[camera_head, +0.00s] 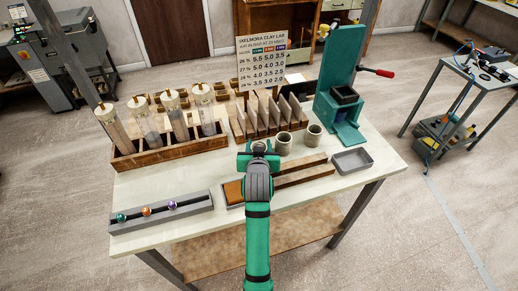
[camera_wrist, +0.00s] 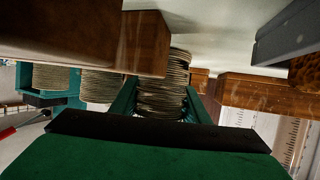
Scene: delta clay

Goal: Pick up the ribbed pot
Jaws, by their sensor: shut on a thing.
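My gripper (camera_head: 258,155) is over the middle of the workbench. In the wrist view its two green fingers (camera_wrist: 160,98) stand on either side of a ribbed, tan-grey pot (camera_wrist: 165,72), shut on it. In the head view that pot (camera_head: 259,146) is mostly hidden behind the gripper, with its rim showing. Whether its base touches the table cannot be told. Two similar pots, one near (camera_head: 283,144) and one farther right (camera_head: 314,136), stand to its right; in the wrist view they appear on the left, one close (camera_wrist: 100,87) and one beyond (camera_wrist: 55,77).
Wooden bars (camera_head: 303,176) lie in front of the pots, close to the gripper. A slotted wooden rack (camera_head: 238,128) stands behind. A rack of clear cylinders (camera_head: 170,152) is at left, a grey tray (camera_head: 352,160) at right, and a green press (camera_head: 337,85) at back right.

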